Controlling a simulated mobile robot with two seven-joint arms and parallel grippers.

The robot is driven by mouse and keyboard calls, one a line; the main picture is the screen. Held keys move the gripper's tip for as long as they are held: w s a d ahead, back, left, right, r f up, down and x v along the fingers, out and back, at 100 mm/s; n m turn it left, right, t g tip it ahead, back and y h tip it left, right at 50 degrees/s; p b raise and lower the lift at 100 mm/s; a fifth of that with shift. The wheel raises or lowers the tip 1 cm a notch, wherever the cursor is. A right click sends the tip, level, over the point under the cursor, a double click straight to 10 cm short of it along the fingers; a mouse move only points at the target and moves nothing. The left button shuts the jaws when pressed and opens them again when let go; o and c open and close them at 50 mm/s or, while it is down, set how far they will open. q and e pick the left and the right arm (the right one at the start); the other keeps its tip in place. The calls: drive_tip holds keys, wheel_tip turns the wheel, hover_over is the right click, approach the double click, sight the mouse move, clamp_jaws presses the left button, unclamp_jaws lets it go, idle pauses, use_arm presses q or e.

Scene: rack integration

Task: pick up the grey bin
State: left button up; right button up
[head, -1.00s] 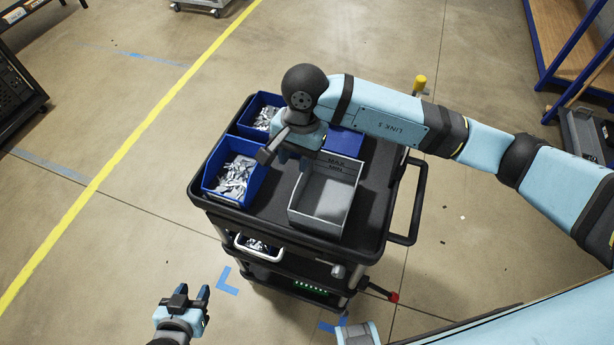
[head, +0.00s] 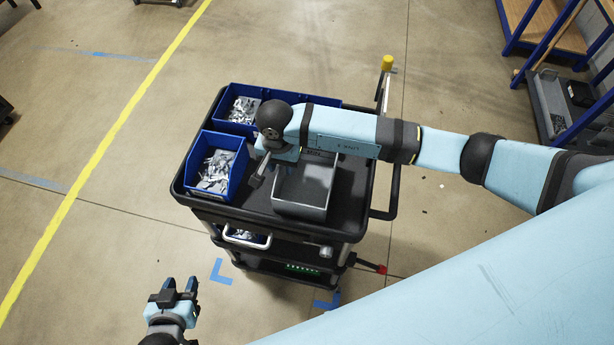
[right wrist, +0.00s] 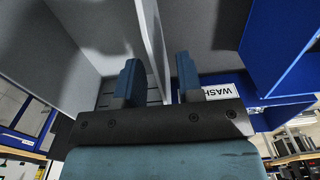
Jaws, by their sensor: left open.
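The empty grey bin (head: 302,188) sits upright on the cart's top shelf, beside a blue bin. My right gripper (head: 266,172) is at the bin's left side, pointing down, with its arm crossing over the bin's far end. In the right wrist view, the two fingers (right wrist: 159,82) stand apart on either side of a thin grey bin wall (right wrist: 150,35), with a gap visible, so it is open. My left gripper (head: 180,286) is open and empty, low at the picture's lower left, away from the cart.
A blue bin (head: 235,180) of small metal parts stands left of the grey bin. Another blue bin (head: 226,107) with parts stands behind. The black cart (head: 345,215) has a handle at right. A blue-framed rack (head: 510,40) is at upper right. Floor left is clear.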

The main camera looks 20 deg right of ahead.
drive_tip(key=shift+f, duration=1.15)
clamp_jaws()
use_arm(q)
drive_tip(key=shift+r, duration=0.3)
use_arm(e)
drive_tip(key=shift+r, duration=0.15)
